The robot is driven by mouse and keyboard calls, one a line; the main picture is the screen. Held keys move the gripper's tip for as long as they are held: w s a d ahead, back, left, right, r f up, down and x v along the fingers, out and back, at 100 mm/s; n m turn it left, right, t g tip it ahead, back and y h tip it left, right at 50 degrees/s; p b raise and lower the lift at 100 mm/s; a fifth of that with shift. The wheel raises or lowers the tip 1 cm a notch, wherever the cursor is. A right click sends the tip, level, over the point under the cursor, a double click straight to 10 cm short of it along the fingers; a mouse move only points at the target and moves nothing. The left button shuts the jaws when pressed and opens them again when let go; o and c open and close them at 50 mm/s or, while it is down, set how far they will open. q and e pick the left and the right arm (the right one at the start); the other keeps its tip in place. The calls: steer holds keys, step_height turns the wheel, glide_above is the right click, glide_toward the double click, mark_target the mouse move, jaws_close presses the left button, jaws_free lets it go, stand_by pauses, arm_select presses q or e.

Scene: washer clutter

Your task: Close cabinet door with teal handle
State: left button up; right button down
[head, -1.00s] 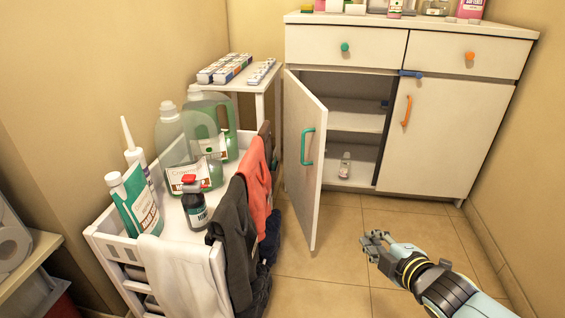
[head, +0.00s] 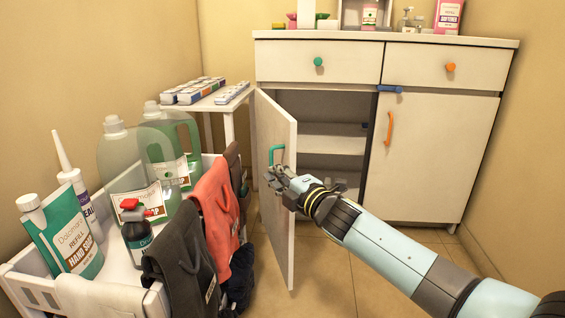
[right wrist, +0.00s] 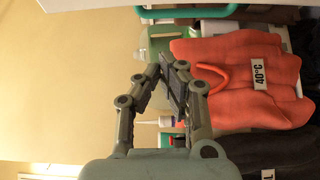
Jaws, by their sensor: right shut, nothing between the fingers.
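The white cabinet door (head: 278,118) on the left stands open, swung out toward me. Its teal handle (head: 271,151) is on the face turned to the left. My right gripper (head: 276,177) is shut and empty beside the door, just below the handle in the head view; contact cannot be told. In the right wrist view, the shut fingers (right wrist: 178,88) are apart from the teal handle (right wrist: 190,11), which runs along the top edge. My left gripper is out of view.
A white cart (head: 125,278) with bottles and hanging cloths, including a coral cloth (head: 216,212), stands close left of the door. The right cabinet door (head: 430,155) with an orange handle (head: 389,128) is shut. Tiled floor is free in front of the cabinet.

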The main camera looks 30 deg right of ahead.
steer(key=w+d, duration=0.1)
steer(key=w+d+b, duration=0.1)
steer(key=w+d, duration=0.1)
steer(key=shift+w+d+f, duration=0.15)
steer(key=shift+w+d, duration=0.05)
steer(key=shift+d, duration=0.1)
stand_by(0.3)
